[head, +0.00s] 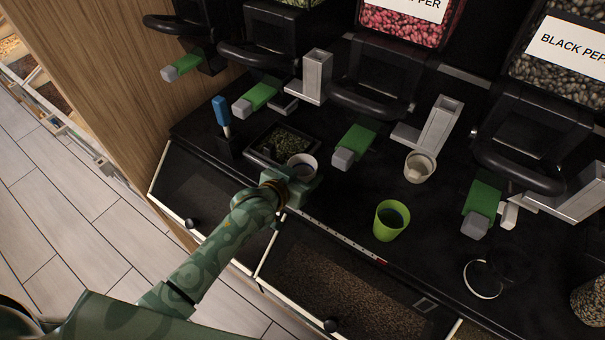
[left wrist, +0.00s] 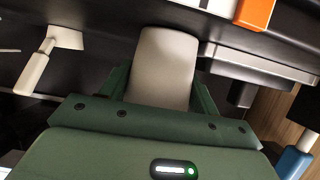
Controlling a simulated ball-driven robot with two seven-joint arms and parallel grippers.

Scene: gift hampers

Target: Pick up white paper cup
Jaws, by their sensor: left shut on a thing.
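A white paper cup (head: 302,162) shows its rim just beyond my left gripper (head: 298,182) in the head view. In the left wrist view the cup (left wrist: 166,68) is a plain, pale, tapered shape between the two green fingers. My left gripper is shut on this cup, at the front of the black counter. Its lower part is hidden by the gripper in the head view. I cannot tell whether it touches the counter. My right gripper is not in view.
A black tray of green herbs (head: 270,150) lies just behind the held cup. A blue-handled tool (head: 221,112) stands to its left. A cream cup (head: 420,170), a green cup (head: 390,222) and a clear glass (head: 500,270) stand to the right. Dispensers with green levers (head: 357,140) overhang the counter.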

